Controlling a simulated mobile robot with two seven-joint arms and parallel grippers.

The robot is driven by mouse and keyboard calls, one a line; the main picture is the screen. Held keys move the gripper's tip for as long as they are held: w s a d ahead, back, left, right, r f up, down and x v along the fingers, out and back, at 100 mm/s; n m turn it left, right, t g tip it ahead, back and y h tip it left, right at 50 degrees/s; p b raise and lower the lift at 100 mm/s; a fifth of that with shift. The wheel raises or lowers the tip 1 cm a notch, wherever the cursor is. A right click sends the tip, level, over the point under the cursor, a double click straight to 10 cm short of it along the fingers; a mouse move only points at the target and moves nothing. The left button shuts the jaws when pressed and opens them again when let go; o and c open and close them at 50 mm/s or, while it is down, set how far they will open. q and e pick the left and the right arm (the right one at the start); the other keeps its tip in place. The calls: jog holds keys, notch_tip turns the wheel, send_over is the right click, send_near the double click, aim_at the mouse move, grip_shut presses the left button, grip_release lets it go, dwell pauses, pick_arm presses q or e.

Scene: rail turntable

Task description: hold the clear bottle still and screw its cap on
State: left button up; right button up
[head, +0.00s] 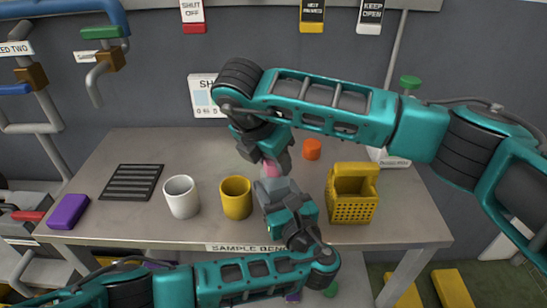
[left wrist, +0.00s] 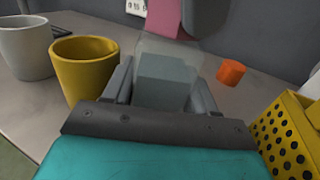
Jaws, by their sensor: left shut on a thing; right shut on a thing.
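The clear bottle (left wrist: 158,52) is see-through and upright in the left wrist view, between the fingers of my left gripper (head: 272,190), which is shut on it. In the head view the grippers mostly hide the bottle. The pink cap (left wrist: 166,16) is at the top of the bottle, and a bit of pink (head: 270,169) shows between the grippers in the head view. My right gripper (head: 274,156) is shut on the cap from above; one grey finger (left wrist: 206,18) shows beside it. I cannot tell whether the cap is seated.
A yellow cup (head: 236,200) and a white cup (head: 182,198) stand left of the grippers. A yellow perforated basket (head: 353,208) is close on the right, an orange cylinder (head: 312,149) behind. A black slatted pad (head: 132,182) and a purple block (head: 68,212) lie farther left.

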jog(key=o, duration=1.2)
jog(key=shift+o, duration=0.3)
jog(key=shift+r, duration=2.05)
